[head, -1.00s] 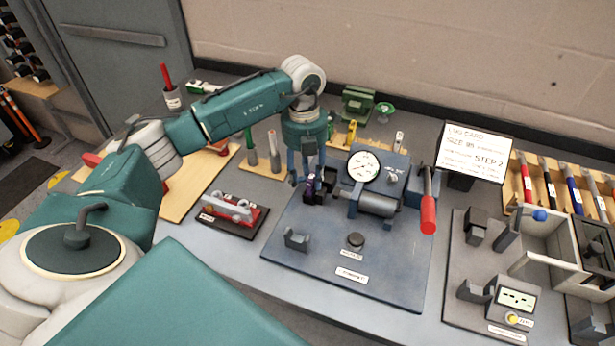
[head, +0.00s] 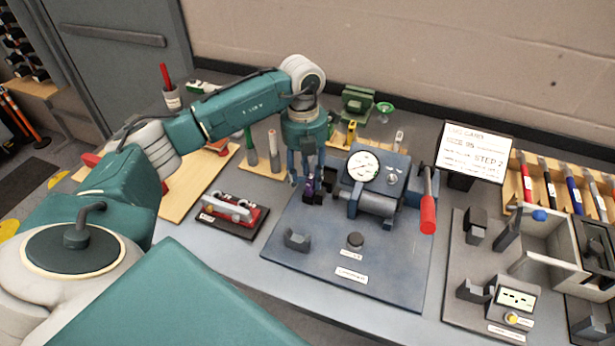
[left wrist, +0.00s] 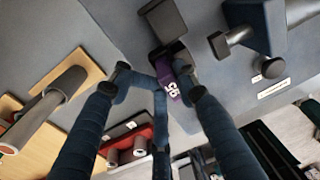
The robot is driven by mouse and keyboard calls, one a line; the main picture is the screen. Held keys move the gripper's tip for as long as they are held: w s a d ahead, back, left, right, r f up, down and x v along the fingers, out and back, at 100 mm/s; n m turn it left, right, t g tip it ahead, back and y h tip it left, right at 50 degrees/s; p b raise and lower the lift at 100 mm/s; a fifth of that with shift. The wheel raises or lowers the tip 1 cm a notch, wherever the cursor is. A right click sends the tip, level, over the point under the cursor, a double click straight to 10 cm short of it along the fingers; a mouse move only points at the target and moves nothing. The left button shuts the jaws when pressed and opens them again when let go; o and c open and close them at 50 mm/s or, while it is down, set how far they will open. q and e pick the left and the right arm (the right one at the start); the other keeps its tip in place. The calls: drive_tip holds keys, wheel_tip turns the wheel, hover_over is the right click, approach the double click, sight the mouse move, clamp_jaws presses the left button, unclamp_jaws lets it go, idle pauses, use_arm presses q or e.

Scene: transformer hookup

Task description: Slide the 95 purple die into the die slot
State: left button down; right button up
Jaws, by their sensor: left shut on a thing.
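The purple die (left wrist: 172,86) with a white 95 on it is between the fingers of my left gripper (left wrist: 158,80) in the left wrist view. In the head view a little of the purple die (head: 310,187) shows beside the press. My left gripper (head: 307,180) points down there, shut on the die. The dark die slot block (head: 327,186) is on the left side of the press, right next to the die. In the left wrist view, the die's far end meets a dark block (left wrist: 170,55); how far it is inside is hidden. My right gripper is not in view.
The press (head: 375,203) has a round dial (head: 363,166) and a red-handled lever (head: 428,214). A small rack with red parts (head: 235,212) stands left of the base plate. A sign card (head: 474,151) and a grey divided box (head: 545,245) are at the right.

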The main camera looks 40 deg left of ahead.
use_arm(q)
drive_tip(key=shift+r+p, duration=0.95)
drive_tip(key=shift+r, duration=0.45)
drive_tip(key=shift+f+b, duration=1.1)
drive_tip(key=shift+f, duration=0.45)
idle(1.5)
drive_tip(key=shift+s, duration=0.1)
drive_tip(key=c, duration=1)
unclamp_jaws()
drive_tip(key=shift+c, duration=0.4)
drive_tip(key=c, duration=0.4)
drive_tip(key=shift+o, duration=0.2)
drive_tip(key=shift+r, duration=0.35)
